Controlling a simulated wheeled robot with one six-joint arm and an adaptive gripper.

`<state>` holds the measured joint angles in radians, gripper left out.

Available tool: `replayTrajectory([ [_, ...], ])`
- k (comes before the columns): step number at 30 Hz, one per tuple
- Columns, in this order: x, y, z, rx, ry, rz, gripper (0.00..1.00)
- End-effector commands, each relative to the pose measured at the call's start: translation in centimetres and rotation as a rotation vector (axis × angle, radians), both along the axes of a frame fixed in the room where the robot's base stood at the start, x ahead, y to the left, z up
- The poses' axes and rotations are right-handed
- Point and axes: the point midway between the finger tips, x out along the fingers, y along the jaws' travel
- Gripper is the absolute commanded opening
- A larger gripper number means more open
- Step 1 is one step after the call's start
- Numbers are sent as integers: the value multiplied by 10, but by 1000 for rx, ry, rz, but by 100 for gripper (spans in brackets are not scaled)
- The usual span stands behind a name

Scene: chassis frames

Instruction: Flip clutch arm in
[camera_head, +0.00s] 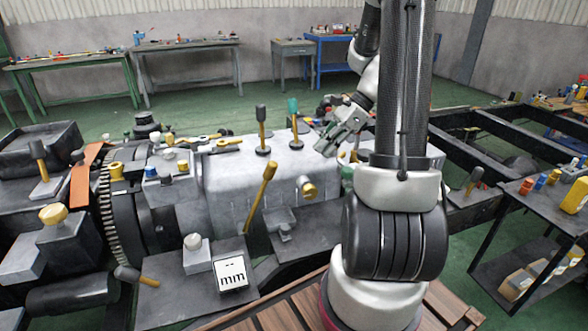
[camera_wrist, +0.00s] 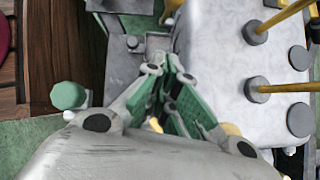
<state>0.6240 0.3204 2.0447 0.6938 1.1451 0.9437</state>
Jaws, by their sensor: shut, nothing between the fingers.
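My gripper (camera_head: 330,142) is shut and empty above the right end of the grey gearbox housing (camera_head: 235,180). In the wrist view its green-padded fingers (camera_wrist: 170,82) meet beside the housing's pale wall (camera_wrist: 215,75). I cannot tell for sure which part is the clutch arm. A long gold lever (camera_head: 262,198) leans up and right in front of the housing. On top stand a dark-knobbed lever (camera_head: 262,130) and a teal-knobbed lever (camera_head: 294,122), both upright. A gold round knob (camera_head: 306,188) sits on the front right. A teal knob (camera_wrist: 68,95) shows left of the fingers.
A plate marked "mm" (camera_head: 231,274) and a white-knobbed block (camera_head: 196,254) stand on a dark front shelf. A toothed wheel (camera_head: 112,205) is at left. Black frame rails (camera_head: 500,130) and a parts cart (camera_head: 520,215) are at right. My arm hides part of the middle.

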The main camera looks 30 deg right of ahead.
Motion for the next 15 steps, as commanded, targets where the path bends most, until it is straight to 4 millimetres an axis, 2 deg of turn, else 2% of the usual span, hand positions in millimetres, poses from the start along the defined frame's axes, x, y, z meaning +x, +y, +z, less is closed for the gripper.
replayTrajectory([
  [8, 0, 2, -3, -1, -1, 4, 0],
  [11, 2, 8, -10, 0, -1, 4, 0],
  [15, 6, 23, -30, 1, 2, 5, 0],
])
